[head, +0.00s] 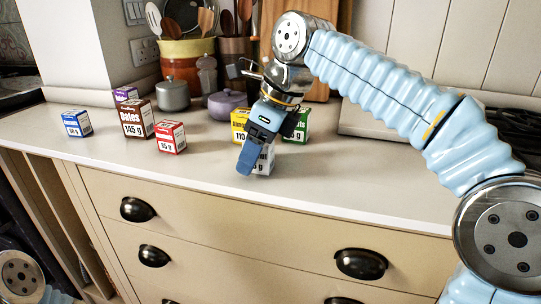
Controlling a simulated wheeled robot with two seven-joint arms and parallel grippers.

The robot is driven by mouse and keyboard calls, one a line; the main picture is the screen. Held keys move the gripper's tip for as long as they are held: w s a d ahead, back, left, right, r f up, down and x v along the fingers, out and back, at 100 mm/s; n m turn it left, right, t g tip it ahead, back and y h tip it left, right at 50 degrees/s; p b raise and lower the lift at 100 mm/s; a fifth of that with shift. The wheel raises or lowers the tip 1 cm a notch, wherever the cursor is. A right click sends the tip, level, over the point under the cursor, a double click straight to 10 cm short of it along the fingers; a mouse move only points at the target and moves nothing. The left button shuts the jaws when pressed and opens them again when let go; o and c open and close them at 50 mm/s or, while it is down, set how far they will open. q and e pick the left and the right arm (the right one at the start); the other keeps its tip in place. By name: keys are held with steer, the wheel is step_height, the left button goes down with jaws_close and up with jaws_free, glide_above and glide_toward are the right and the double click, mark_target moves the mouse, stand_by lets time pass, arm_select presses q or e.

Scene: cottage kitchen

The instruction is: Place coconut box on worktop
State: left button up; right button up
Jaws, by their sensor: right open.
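Several small boxes stand on the light worktop (330,190). My right gripper (262,147) points down, open, over a white-and-grey box (264,163). It hides most of that box, and I cannot tell whether it touches it. A yellow box (239,123) and a green box (298,128) stand just behind the gripper. Further left are a brown dates box (137,119), a red box (169,137), a blue box (77,123) and a purple box (125,94). I cannot read the word coconut on any box. My left gripper is out of view.
A grey pot (173,95), a lidded mauve pot (227,104) and utensil crocks (187,60) stand at the back. A cutting board (333,40) leans on the wall. Drawers (240,225) with dark handles lie below the front edge. The worktop's front right is clear.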

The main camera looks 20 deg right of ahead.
steer(key=c, duration=1.1)
